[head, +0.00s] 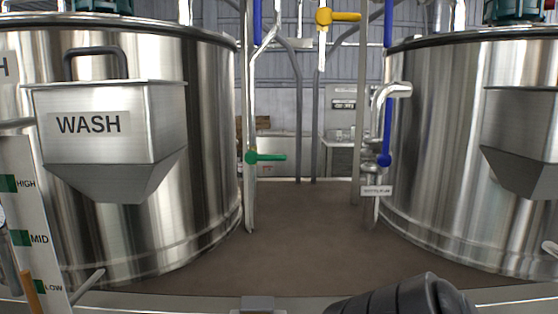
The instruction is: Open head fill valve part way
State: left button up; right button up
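No valve in the head view carries a label I can read as head fill. A valve with a yellow lever (338,17) sits on a vertical pipe at top centre, its lever pointing right. A green lever (266,157) points right on a pipe beside the left tank. A long blue lever (387,130) stands upright on the pipework beside the right tank. A small white tag (376,191) hangs below it, too small to read. How far each valve is open cannot be told.
Two large steel tanks, left (215,130) and right (430,130), flank a brown floor (305,220) that is clear. A hopper marked WASH (105,135) juts from the left tank. A level board (25,215) marked HIGH, MID and LOW stands at left. A bench (340,143) stands behind.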

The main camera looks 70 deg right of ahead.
aim_at(252, 157)
jog(key=z, duration=2.1)
